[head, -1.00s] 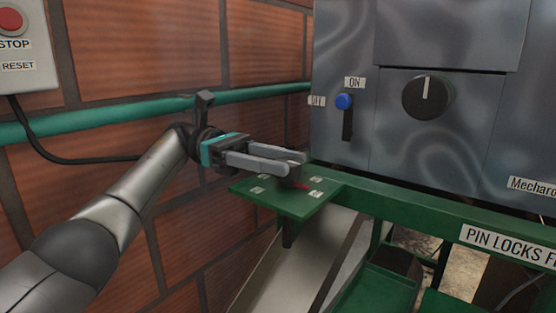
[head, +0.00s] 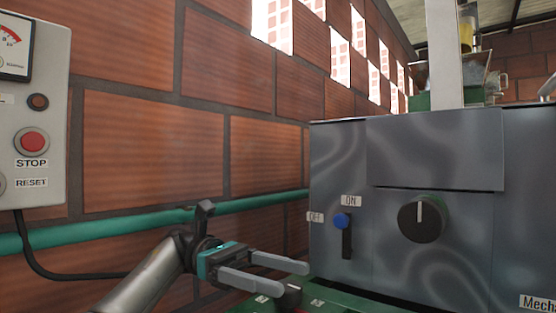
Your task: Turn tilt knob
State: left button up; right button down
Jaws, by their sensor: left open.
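A small green plate (head: 345,303) with little white labels shows at the bottom edge, mostly cut off by the frame. A small dark knob (head: 290,293) on it is partly hidden by my left gripper's fingers. My left gripper (head: 293,277) is open, its two grey fingers pointing right close to this knob; I cannot tell if they touch it. A larger round black knob (head: 421,219) with a white pointer line facing up sits on the grey metal box (head: 460,240), apart from the gripper. No label names either knob as tilt. My right gripper is out of view.
A blue-tipped switch lever (head: 342,222) sits beside the ON and OFF labels on the box. A control panel (head: 45,110) with a red STOP button (head: 32,142) hangs at left. A green pipe (head: 110,228) runs along the brick wall behind my arm.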

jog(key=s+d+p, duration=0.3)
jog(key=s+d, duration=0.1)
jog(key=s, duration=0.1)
pick_arm(q)
notch_tip(320, 180, up, 19)
jog(key=p, duration=0.5)
jog(key=shift+f, duration=0.15)
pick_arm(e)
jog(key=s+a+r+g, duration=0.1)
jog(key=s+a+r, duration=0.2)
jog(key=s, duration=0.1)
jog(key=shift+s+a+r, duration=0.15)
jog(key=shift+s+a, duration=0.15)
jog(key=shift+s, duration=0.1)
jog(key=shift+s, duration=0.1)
